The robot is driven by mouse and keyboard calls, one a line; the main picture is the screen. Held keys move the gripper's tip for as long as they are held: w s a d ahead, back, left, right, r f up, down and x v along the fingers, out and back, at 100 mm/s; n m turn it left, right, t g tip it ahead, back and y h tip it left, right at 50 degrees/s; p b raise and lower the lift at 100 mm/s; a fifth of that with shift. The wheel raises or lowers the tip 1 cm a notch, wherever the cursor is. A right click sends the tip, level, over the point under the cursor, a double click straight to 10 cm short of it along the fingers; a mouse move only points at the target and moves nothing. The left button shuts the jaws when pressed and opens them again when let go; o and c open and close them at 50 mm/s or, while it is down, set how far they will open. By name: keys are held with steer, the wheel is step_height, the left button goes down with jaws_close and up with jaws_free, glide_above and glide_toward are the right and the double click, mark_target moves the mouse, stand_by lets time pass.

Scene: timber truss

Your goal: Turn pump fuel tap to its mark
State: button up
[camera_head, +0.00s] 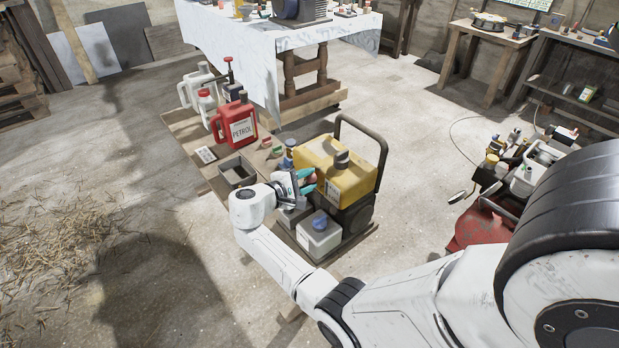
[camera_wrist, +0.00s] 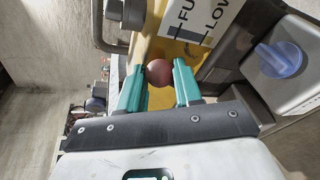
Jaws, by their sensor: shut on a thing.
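The pump (camera_head: 322,160) is a yellow-topped machine with a black carrying frame, standing on low wooden boards. The fuel tap shows in the wrist view as a round red-brown knob (camera_wrist: 159,71) against the yellow panel. A white label (camera_wrist: 200,18) with the cut-off letters "FU" and "LOW" is above and right of the knob, with dark lines along its edge. My gripper (camera_head: 306,181) reaches the pump's near left side. In the wrist view its teal fingers (camera_wrist: 160,86) are on either side of the knob, shut on it. The tap's stem and pointing direction are hidden.
A grey box with a blue knob (camera_wrist: 282,60) sits close right of my fingers. A red petrol can (camera_head: 236,124) and an open dark tray (camera_head: 238,171) stand left of the pump.

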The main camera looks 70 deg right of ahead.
steer(key=shift+w+d+r+n+g+y+p, duration=0.2)
steer(key=shift+w+d+n+g+y+p, duration=0.15)
steer(key=shift+w+n, duration=0.5)
steer(key=shift+w+d+r+n+g+y+p, duration=0.15)
steer(key=shift+w+d+n+g+y+p, duration=0.2)
steer(key=shift+n, duration=0.8)
steer(key=shift+a, duration=0.1)
steer(key=o, duration=1)
steer(key=shift+f, duration=0.15)
steer(key=shift+o, duration=0.2)
steer(key=b+v, duration=0.1)
steer(key=v, duration=0.9)
steer(key=shift+w+a, duration=0.2)
steer(key=shift+a, duration=0.15)
